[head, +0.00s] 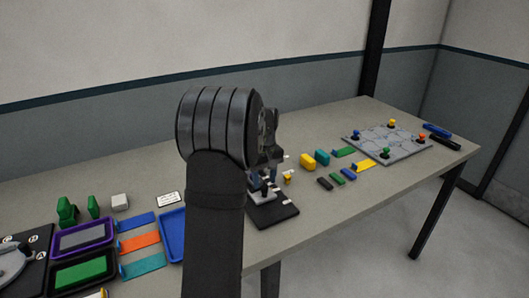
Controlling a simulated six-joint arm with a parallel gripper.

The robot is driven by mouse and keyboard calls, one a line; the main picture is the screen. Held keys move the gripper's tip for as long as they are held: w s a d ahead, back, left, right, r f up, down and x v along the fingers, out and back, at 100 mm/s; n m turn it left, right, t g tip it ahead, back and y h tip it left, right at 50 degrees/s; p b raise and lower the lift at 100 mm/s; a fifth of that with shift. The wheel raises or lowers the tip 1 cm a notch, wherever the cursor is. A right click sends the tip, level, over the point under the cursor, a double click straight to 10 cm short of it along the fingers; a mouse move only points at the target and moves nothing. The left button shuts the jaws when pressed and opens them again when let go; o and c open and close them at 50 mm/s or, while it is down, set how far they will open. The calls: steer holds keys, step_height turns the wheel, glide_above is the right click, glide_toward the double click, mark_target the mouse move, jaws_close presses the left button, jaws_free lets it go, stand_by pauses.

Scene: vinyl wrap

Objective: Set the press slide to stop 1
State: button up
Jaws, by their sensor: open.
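What looks like the press slide is a dark flat base (277,215) with a grey block (262,196) on it, near the table's front edge. White tabs that may be stop marks, and a small yellow part (288,178), show just behind and right of it. My gripper (265,183) is over this base, fingers pointing down, open. I cannot tell whether the fingers touch the slide or straddle its handle. My dark forearm and wrist hide the left side of the press, and I cannot read which stop the slide is at.
Right of the press lie yellow and teal blocks (322,158), small coloured blocks and squeegee-like pieces. A grey panel (388,143) with coloured knobs lies farther right. At left are purple (110,230) and black trays, coloured strips and a blue tray (172,236). The table's back middle is clear.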

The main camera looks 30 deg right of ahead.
step_height(320, 180, up, 15)
steer(key=shift+f, duration=0.1)
stand_by(0.6)
step_height(320, 180, down, 18)
steer(key=shift+r, duration=0.25)
steer(key=shift+r, duration=0.1)
stand_by(0.4)
